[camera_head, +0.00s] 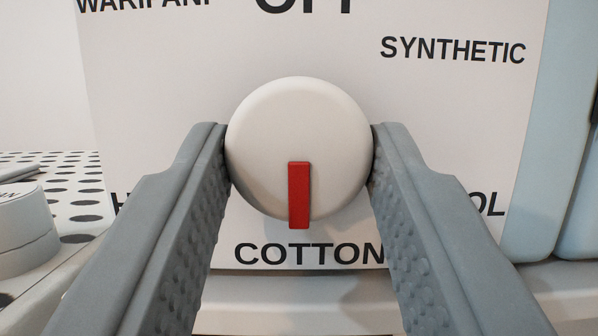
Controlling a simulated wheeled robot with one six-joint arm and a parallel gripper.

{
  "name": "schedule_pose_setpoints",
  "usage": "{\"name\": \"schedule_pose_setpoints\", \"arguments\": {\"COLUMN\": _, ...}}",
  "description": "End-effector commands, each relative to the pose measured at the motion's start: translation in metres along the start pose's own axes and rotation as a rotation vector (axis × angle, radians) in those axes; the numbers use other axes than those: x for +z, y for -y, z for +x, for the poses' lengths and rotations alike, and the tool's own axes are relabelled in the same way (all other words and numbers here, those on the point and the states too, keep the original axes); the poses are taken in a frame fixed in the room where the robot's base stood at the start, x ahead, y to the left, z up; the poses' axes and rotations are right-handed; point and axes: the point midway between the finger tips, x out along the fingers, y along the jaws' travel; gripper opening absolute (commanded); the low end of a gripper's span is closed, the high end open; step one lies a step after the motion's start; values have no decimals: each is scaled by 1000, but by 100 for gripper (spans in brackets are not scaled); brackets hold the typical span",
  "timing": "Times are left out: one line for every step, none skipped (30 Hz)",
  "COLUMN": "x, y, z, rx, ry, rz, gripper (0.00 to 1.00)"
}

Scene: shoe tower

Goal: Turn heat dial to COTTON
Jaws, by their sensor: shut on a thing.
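The heat dial (275,125) is a round cream knob on a white upright panel (150,110). Its red pointer (299,195) points straight down at the word COTTON (308,253). My gripper (299,150) has one grey finger on each side of the knob and is shut on it. OFF is printed above the dial, partly cut off by the top edge. SYNTHETIC (453,49) is at the upper right. A label ending in OL at the right and one starting with H at the left are partly hidden by my fingers.
A pale round knob-like object (25,230) stands at the left on a white surface with dark spots (80,190). A light blue part (545,140) borders the panel on the right. A pale ledge (300,315) runs below the panel.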

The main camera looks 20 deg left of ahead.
Motion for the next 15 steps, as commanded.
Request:
{"name": "schedule_pose_setpoints", "arguments": {"x": 2, "y": 0, "z": -1, "rx": 1, "ry": 5, "rz": 1, "gripper": 15}}
{"name": "schedule_pose_setpoints", "arguments": {"x": 2, "y": 0, "z": -1, "rx": 1, "ry": 5, "rz": 1, "gripper": 15}}
{"name": "schedule_pose_setpoints", "arguments": {"x": 2, "y": 0, "z": -1, "rx": 1, "ry": 5, "rz": 1, "gripper": 15}}
{"name": "schedule_pose_setpoints", "arguments": {"x": 2, "y": 0, "z": -1, "rx": 1, "ry": 5, "rz": 1, "gripper": 15}}
{"name": "schedule_pose_setpoints", "arguments": {"x": 2, "y": 0, "z": -1, "rx": 1, "ry": 5, "rz": 0, "gripper": 15}}
{"name": "schedule_pose_setpoints", "arguments": {"x": 2, "y": 0, "z": -1, "rx": 1, "ry": 5, "rz": 0, "gripper": 15}}
{"name": "schedule_pose_setpoints", "arguments": {"x": 2, "y": 0, "z": -1, "rx": 1, "ry": 5, "rz": 0, "gripper": 44}}
{"name": "schedule_pose_setpoints", "arguments": {"x": 2, "y": 0, "z": -1, "rx": 1, "ry": 4, "rz": 0, "gripper": 50}}
{"name": "schedule_pose_setpoints", "arguments": {"x": 2, "y": 0, "z": -1, "rx": 1, "ry": 4, "rz": 0, "gripper": 58}}
{"name": "schedule_pose_setpoints", "arguments": {"x": 2, "y": 0, "z": -1, "rx": 1, "ry": 4, "rz": 0, "gripper": 58}}
{"name": "schedule_pose_setpoints", "arguments": {"x": 2, "y": 0, "z": -1, "rx": 1, "ry": 3, "rz": 0, "gripper": 58}}
{"name": "schedule_pose_setpoints", "arguments": {"x": 1, "y": 0, "z": -1, "rx": 1, "ry": 3, "rz": -1, "gripper": 58}}
{"name": "schedule_pose_setpoints", "arguments": {"x": 1, "y": 0, "z": -1, "rx": 0, "ry": 3, "rz": -1, "gripper": 58}}
{"name": "schedule_pose_setpoints", "arguments": {"x": 1, "y": 0, "z": -1, "rx": 0, "ry": 2, "rz": -1, "gripper": 58}}
{"name": "schedule_pose_setpoints", "arguments": {"x": 1, "y": 0, "z": -1, "rx": 0, "ry": 2, "rz": -1, "gripper": 58}}
